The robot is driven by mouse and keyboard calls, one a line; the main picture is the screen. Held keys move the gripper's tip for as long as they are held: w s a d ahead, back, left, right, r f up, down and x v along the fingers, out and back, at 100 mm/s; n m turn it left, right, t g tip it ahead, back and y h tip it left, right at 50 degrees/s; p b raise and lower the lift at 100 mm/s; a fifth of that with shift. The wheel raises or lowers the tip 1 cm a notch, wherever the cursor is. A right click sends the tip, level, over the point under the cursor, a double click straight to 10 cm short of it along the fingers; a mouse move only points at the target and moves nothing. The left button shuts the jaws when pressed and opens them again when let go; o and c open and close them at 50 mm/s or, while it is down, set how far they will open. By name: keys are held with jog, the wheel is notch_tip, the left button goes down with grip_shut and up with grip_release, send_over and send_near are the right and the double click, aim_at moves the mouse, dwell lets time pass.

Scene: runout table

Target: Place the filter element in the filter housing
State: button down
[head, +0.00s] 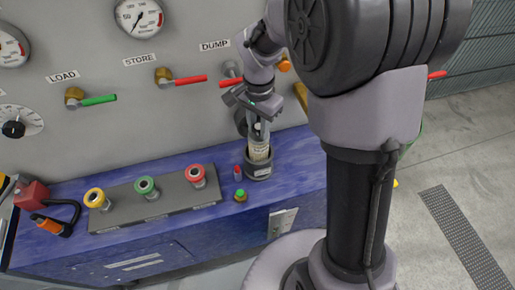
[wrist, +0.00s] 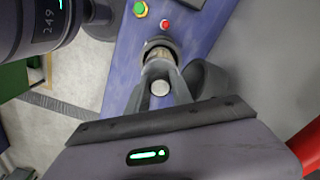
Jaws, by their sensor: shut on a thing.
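The filter element (head: 258,149) is a pale cylinder with small print on it. It stands upright in the mouth of the dark round filter housing (head: 258,172) on the blue bench, its lower part hidden by the housing wall. My gripper (head: 259,124) is above it, pointing down, its fingers shut on the top of the element. In the wrist view the element's round silver end (wrist: 160,88) shows between the fingertips of my gripper (wrist: 161,92), with the housing (wrist: 159,50) behind. I cannot tell whether the element is fully seated.
A green button (head: 240,195) and a small red one (head: 238,172) are left of the housing. A grey panel (head: 155,205) carries yellow, green and red buttons. The wall with gauges and the STORE lever (head: 182,80) rises close behind. A dark curved part (wrist: 208,82) is beside the fingers.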

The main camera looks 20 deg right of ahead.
aim_at(258, 148)
notch_tip(258, 148, down, 8)
jog(key=shift+w+r+b, duration=0.1)
jog(key=shift+r+b, duration=0.15)
jog(key=shift+b, duration=0.55)
jog(key=shift+f, duration=0.2)
jog(key=c, duration=1.1)
grip_release()
jog(key=shift+r, duration=0.1)
